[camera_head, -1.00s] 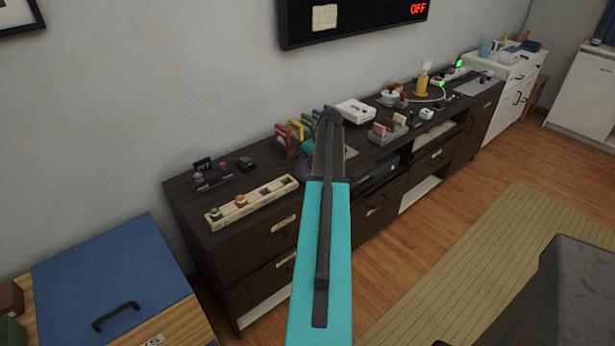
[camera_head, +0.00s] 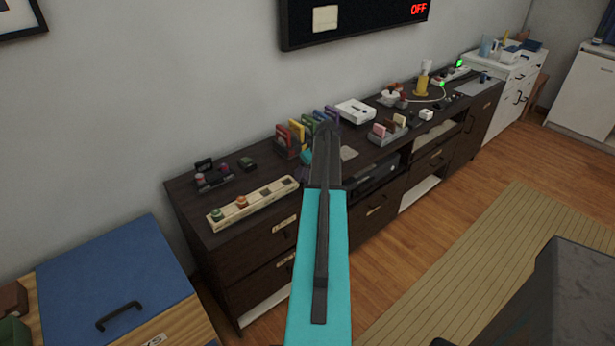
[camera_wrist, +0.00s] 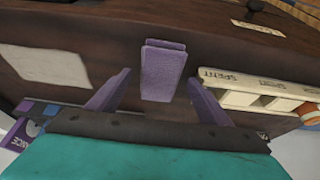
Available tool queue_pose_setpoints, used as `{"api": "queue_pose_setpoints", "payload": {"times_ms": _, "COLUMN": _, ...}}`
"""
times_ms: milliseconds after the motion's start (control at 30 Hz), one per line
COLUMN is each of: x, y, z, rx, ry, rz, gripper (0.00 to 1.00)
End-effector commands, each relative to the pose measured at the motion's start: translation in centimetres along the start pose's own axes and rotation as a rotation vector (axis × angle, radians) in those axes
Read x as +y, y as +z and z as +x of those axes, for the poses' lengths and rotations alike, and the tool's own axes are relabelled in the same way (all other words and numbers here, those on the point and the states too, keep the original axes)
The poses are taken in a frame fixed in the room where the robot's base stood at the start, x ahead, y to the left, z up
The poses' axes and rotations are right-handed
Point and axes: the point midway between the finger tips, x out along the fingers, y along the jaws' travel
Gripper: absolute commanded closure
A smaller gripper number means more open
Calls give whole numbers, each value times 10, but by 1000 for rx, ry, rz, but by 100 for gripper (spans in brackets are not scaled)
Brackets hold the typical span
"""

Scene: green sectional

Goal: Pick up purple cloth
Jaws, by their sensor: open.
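The purple cloth (camera_wrist: 163,70) lies folded on the dark wooden cabinet top in the wrist view. My gripper (camera_wrist: 160,77) has two purple fingers, spread apart, one on each side of the cloth in the picture. A gap shows between the cloth and each finger, and nothing is held. I cannot tell how high the fingertips are above the top. In the head view my arm covers the place where the cloth lies. Part of my teal hand (camera_head: 306,157) shows beside the arm there.
A pale flat square (camera_wrist: 47,62) lies to the left. Colourful upright items (camera_head: 290,138) and a white box (camera_head: 355,111) stand on the cabinet (camera_head: 197,209).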

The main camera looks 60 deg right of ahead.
Motion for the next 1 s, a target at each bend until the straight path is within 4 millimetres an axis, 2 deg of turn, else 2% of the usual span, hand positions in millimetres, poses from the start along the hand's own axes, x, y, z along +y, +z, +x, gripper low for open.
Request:
{"api": "queue_pose_setpoints", "payload": {"times_ms": 633, "x": 1, "y": 1, "z": 4, "rx": 0, "ry": 1, "rz": 1, "gripper": 27}}
{"api": "queue_pose_setpoints", "payload": {"times_ms": 900, "x": 1, "y": 1, "z": 4, "rx": 0, "ry": 0, "rz": 1, "gripper": 71}}
{"api": "queue_pose_setpoints", "payload": {"times_ms": 1000, "x": 1, "y": 1, "z": 4, "rx": 0, "ry": 1, "rz": 1, "gripper": 72}}
